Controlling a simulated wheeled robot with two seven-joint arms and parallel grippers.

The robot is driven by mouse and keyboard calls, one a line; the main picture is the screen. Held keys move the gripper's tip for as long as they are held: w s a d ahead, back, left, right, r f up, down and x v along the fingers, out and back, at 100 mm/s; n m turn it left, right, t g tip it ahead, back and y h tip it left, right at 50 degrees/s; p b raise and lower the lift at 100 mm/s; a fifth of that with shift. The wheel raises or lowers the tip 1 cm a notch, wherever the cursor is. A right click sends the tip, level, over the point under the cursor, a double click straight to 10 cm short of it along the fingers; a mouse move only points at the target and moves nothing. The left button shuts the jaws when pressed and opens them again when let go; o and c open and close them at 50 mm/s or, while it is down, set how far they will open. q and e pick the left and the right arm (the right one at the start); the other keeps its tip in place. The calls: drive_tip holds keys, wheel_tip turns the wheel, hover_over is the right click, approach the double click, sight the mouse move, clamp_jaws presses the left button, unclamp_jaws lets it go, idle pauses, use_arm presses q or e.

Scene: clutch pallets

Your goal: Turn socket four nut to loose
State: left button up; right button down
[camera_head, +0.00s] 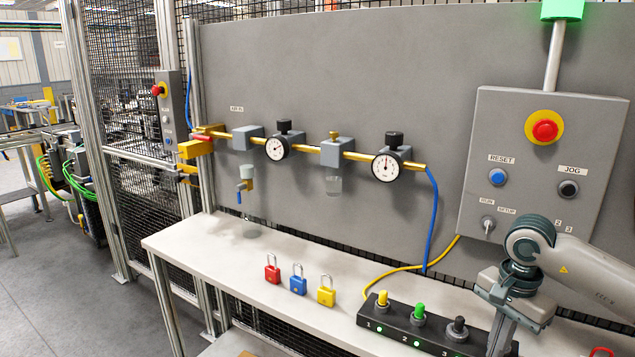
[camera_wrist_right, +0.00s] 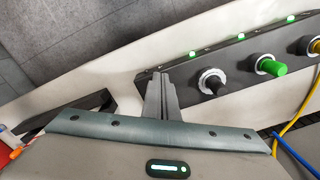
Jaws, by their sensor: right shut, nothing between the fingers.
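The black socket strip (camera_head: 402,333) lies on the white bench. Its sockets 1, 2 and 3 hold a yellow plug (camera_head: 382,299), a green plug (camera_head: 419,311) and a black plug (camera_head: 458,326). The wrist view shows the strip (camera_wrist_right: 226,50), the black plug (camera_wrist_right: 216,84) in a pale ring nut (camera_wrist_right: 207,79), and the green plug (camera_wrist_right: 270,67). My right gripper (camera_head: 499,340) is at the strip's right end. In the wrist view its fingers (camera_wrist_right: 158,92) are together and empty. Socket four and its nut are hidden behind them. My left gripper is out of view.
Red (camera_head: 272,273), blue (camera_head: 298,284) and yellow (camera_head: 326,294) padlocks stand on the bench (camera_head: 190,245) left of the strip. A yellow cable (camera_head: 400,271) runs behind the strip. The control box (camera_head: 520,200) is on the panel behind my right arm.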

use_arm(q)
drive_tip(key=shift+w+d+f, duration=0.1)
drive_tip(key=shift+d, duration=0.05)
use_arm(e)
drive_tip(key=shift+d, duration=0.1)
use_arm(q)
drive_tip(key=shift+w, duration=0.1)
use_arm(e)
drive_tip(key=shift+s+d+b, duration=0.1)
drive_tip(key=shift+b, duration=0.2)
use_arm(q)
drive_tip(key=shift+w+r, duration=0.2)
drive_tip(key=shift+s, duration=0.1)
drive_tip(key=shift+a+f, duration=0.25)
use_arm(e)
drive_tip(key=shift+s, duration=0.2)
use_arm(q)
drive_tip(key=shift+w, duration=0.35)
use_arm(e)
drive_tip(key=shift+s+a, duration=0.15)
drive_tip(key=shift+a, duration=0.1)
